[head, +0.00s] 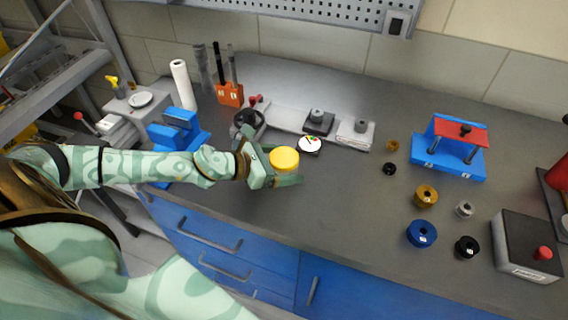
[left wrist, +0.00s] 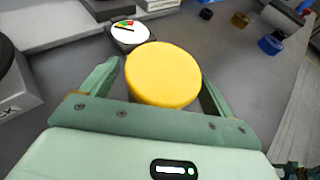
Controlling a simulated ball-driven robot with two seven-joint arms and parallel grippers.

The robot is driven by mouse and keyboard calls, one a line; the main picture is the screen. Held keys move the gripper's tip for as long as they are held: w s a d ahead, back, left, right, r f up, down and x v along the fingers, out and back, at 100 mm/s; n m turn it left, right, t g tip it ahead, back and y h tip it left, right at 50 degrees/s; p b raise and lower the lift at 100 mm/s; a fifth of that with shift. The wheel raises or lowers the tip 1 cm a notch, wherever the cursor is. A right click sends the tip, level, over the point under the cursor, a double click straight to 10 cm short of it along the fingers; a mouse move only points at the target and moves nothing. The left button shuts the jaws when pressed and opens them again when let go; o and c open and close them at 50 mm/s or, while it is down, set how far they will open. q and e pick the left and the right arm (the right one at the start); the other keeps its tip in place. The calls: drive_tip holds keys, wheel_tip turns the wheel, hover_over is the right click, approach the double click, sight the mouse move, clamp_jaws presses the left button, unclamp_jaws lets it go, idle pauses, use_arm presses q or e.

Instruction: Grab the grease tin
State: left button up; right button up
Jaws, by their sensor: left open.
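The grease tin (head: 284,159) is a round yellow tin on the grey bench, near its front edge. In the left wrist view the tin (left wrist: 164,75) sits between the two fingers, its top facing the camera. My left gripper (head: 277,168) is open around the tin, with one finger on each side. In the left wrist view a gap shows between the left finger and the tin; the right finger is close to the tin, and I cannot tell if it touches. My right gripper is not in view.
A small white dial gauge (head: 309,144) stands just behind the tin. Several spools, such as a blue one (head: 421,233), and a blue press (head: 450,148) stand right. Bench right of the tin is clear.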

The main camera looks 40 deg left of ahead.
use_arm(q)
drive_tip(key=shift+w+d+f, duration=0.1)
drive_tip(key=c, duration=1.3)
drive_tip(key=shift+o, duration=0.2)
